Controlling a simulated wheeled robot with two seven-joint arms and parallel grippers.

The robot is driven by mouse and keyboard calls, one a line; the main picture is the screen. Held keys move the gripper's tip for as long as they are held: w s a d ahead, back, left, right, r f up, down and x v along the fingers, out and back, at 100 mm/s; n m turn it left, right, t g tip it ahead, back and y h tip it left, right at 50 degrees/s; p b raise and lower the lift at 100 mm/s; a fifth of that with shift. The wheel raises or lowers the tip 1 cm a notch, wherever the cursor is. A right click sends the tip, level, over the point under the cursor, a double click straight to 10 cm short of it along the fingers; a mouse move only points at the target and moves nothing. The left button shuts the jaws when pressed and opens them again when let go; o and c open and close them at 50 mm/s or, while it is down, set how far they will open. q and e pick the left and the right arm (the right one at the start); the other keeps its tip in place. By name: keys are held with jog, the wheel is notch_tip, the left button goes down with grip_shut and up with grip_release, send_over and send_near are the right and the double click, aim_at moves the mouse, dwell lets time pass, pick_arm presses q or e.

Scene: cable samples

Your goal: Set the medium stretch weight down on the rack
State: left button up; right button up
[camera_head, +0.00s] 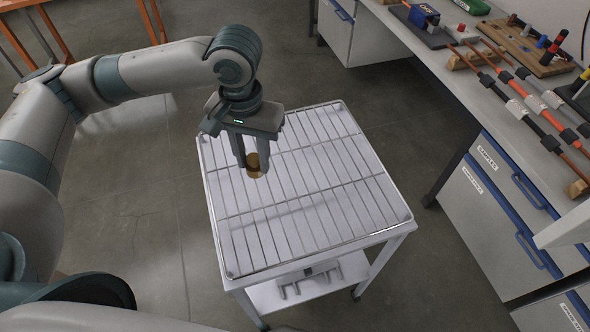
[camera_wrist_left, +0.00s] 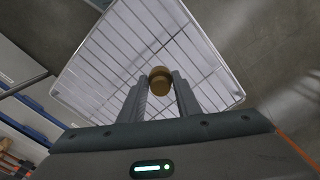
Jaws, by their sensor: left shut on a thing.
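The brass-coloured medium stretch weight (camera_head: 253,167) is a small cylinder held between the fingertips of my left gripper (camera_head: 254,170). It also shows in the left wrist view (camera_wrist_left: 160,80), between the two fingers (camera_wrist_left: 161,90). My left gripper is shut on it, pointing down over the left part of the wire rack (camera_head: 310,215). The rack lies on top of a white cart, and its bars also fill the upper part of the left wrist view (camera_wrist_left: 95,75). I cannot tell whether the weight's underside touches the bars. My right gripper is not in view.
The rack's top looks otherwise empty. A bench (camera_head: 450,55) with cable samples, a wooden block (camera_head: 530,45) and drawers (camera_head: 480,205) stands on the right. The cart's lower shelf (camera_head: 300,290) holds a grey object. Open floor surrounds the cart.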

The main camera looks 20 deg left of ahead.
pick_arm(q)
jog(key=d+m+p, duration=0.1)
jog(key=d+m, duration=0.8)
jog(key=m, duration=0.7)
jog(key=d+f+m, duration=0.1)
jog(key=d+m, duration=0.9)
jog(key=m, duration=0.7)
jog(key=shift+w+m+p, duration=0.3)
jog(key=shift+w+p, duration=0.05)
